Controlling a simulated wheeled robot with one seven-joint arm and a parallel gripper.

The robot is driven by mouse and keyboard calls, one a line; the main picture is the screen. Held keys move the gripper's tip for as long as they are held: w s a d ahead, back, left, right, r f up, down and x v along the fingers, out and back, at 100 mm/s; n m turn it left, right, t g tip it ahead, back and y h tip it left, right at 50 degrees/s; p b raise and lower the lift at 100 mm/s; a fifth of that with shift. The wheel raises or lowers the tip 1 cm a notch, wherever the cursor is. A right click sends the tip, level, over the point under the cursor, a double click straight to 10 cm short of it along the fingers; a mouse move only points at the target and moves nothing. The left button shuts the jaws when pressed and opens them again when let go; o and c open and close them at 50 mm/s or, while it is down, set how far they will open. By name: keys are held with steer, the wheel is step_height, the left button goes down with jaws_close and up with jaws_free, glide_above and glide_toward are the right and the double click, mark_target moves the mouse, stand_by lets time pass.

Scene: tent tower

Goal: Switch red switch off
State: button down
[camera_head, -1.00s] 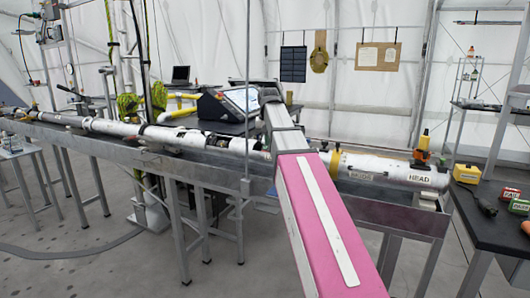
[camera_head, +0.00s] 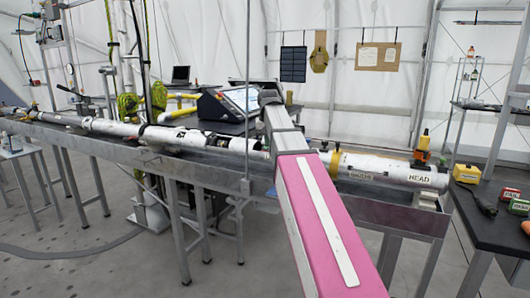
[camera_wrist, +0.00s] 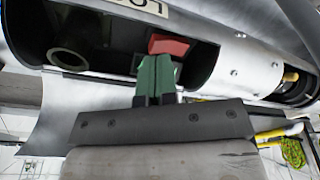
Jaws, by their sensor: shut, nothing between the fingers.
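The red switch (camera_wrist: 170,45) is a small red block set in the dark opening of a white tube, at the upper middle of the wrist view. My gripper (camera_wrist: 155,62) has green fingers pressed together with nothing between them. The fingertips are just below and left of the red switch in the picture. I cannot tell whether they touch it or whether the switch is on or off. In the head view, the white tube (camera_head: 385,170) lies along a metal trough, and my pink arm hides the gripper and the switch.
The metal trough (camera_head: 385,209) on legs runs across the head view. A dark table (camera_head: 488,235) at the right holds a yellow box (camera_head: 467,173) and several small red and green boxes. A screen console (camera_head: 228,103) stands behind the tube. A thin vertical pole (camera_head: 247,60) stands left of my arm.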

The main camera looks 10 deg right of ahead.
steer(key=shift+f, duration=0.95)
stand_by(0.5)
steer(key=shift+r, duration=3.55)
